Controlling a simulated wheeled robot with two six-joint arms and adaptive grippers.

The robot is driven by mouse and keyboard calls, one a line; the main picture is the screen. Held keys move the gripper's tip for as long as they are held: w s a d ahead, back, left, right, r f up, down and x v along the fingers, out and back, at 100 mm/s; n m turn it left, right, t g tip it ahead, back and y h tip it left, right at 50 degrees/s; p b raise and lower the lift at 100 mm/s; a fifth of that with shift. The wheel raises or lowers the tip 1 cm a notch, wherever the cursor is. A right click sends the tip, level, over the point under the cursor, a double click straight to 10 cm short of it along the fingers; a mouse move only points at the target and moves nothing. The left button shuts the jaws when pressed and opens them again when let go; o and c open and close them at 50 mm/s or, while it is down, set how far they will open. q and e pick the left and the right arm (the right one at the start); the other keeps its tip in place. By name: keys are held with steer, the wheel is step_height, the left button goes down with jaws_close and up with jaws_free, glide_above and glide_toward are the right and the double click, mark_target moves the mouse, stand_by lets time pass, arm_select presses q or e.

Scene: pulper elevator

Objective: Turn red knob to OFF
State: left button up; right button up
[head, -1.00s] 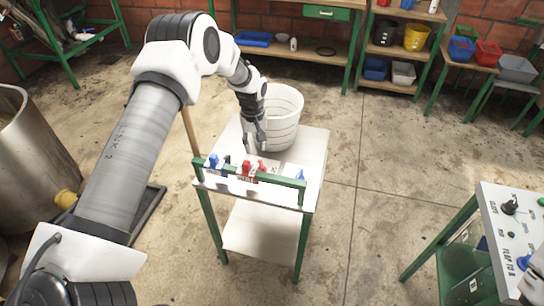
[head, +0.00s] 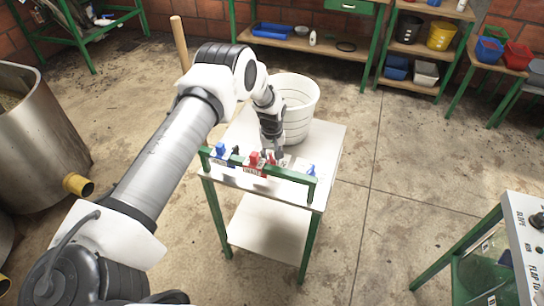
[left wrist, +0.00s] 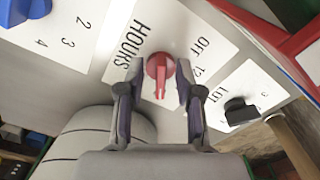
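The red knob (left wrist: 159,66) sits on a white dial plate marked HOURS, OFF and 12 in the left wrist view. Its pointer is directed down the picture, toward my palm, and away from the OFF mark. My left gripper (left wrist: 157,80) is open, with one finger on each side of the knob. The right-hand finger is closer to it; I cannot tell whether it touches. In the head view, my left gripper (head: 273,151) is low over the top of the white cart (head: 330,147), and the knob is hard to make out there. My right gripper is out of view.
A black knob (left wrist: 239,110) and a blue knob (left wrist: 18,10) flank the red one. A green rail (head: 290,175) runs along the cart's near edge. A white bucket (head: 298,105) stands behind the gripper. Another control panel (head: 527,240) is at the right.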

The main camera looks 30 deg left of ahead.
arm_select(q)
steer(key=shift+s, duration=0.1)
jaws_close()
steer(key=shift+n, duration=0.4)
steer(key=n, duration=0.3)
steer(key=shift+d, duration=0.1)
steer(key=n, duration=0.6)
steer(key=shift+w, duration=0.25)
steer(key=n, duration=0.6)
steer(key=shift+w, duration=0.2)
steer(key=n, duration=0.6)
steer(key=shift+a+f+n, duration=0.1)
steer(key=shift+a+n, duration=0.1)
steer(key=shift+n, duration=0.2)
